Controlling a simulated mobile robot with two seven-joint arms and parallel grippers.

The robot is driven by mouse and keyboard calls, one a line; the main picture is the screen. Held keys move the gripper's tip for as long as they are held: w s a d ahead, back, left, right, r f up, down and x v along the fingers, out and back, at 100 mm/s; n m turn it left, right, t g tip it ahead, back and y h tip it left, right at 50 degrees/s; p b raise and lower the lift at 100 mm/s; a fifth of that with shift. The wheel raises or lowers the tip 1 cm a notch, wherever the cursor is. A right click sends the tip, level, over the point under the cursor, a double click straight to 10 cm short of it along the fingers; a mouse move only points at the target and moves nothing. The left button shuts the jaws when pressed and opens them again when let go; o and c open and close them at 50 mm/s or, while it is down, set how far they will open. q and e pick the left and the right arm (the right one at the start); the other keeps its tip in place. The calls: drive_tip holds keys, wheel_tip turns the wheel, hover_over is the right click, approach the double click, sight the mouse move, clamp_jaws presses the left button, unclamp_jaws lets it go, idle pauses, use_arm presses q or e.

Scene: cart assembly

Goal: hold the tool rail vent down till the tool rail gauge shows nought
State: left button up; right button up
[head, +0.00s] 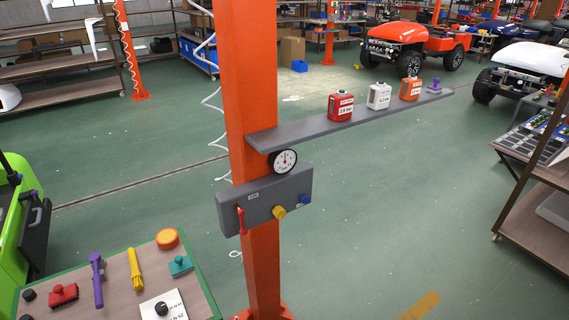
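The round gauge (284,161), white-faced with a black rim, is mounted on the orange post (250,90) just under the grey shelf. Its needle seems to point roughly upward, but the scale is too small to read. Below it is a grey control box (263,205) with a red lever (241,220) at the left, hanging down, a yellow knob (279,211) in the middle and a blue button (303,202) at the right. I cannot tell from the tiny labels which one is the vent. Neither of my grippers is in view.
The grey shelf (350,120) carries red (340,107), white (378,96) and orange (410,89) containers and a purple part (435,86). A green-edged table (115,268) at lower left holds several coloured tools. A rack stands at right. The floor around the post is clear.

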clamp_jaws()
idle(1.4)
